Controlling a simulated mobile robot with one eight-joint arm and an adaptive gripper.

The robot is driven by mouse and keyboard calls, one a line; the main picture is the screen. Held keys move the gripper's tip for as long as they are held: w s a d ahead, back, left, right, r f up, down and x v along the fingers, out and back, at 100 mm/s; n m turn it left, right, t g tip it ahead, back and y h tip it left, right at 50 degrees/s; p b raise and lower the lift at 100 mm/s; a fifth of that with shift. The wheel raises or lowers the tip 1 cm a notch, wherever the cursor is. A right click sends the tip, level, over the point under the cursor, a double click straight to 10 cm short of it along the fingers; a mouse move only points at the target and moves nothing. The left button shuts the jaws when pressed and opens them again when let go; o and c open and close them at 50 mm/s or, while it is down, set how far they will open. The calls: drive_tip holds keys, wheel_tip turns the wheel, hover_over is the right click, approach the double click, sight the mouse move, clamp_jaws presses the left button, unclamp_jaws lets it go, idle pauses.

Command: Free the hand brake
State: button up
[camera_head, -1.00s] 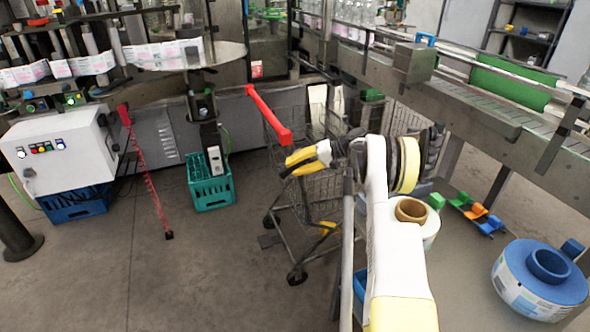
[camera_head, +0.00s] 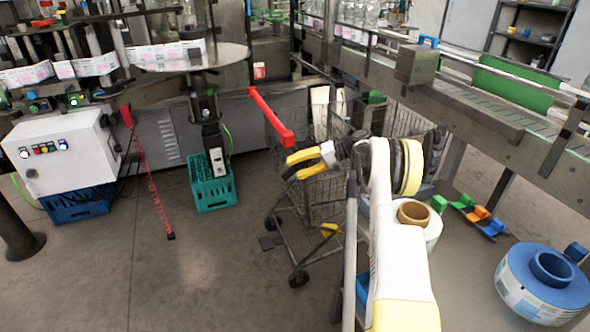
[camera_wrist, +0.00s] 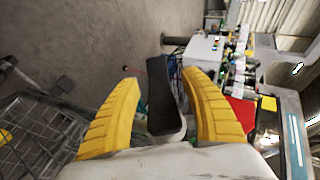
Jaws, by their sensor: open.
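My gripper (camera_head: 290,167) is open, its yellow fingers spread and pointing left, over the right part of a wire trolley (camera_head: 326,196). The trolley's red handle bar (camera_head: 270,115) lies just beyond the fingers. In the wrist view a dark flat bar (camera_wrist: 160,85) shows between my open fingers; I cannot tell whether it is the hand brake or part of my gripper. The red handle (camera_wrist: 240,112) shows there right of the right finger. No hand brake is clearly identifiable.
A teal crate (camera_head: 211,184) stands on the floor left of the trolley. A white control box (camera_head: 62,155) is at far left. The conveyor (camera_head: 480,110) runs along the right. A blue reel (camera_head: 545,285) lies at lower right. Floor at lower left is clear.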

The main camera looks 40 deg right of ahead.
sight(300, 167)
drive_tip(key=v, duration=0.7)
drive_tip(key=shift+f, duration=0.1)
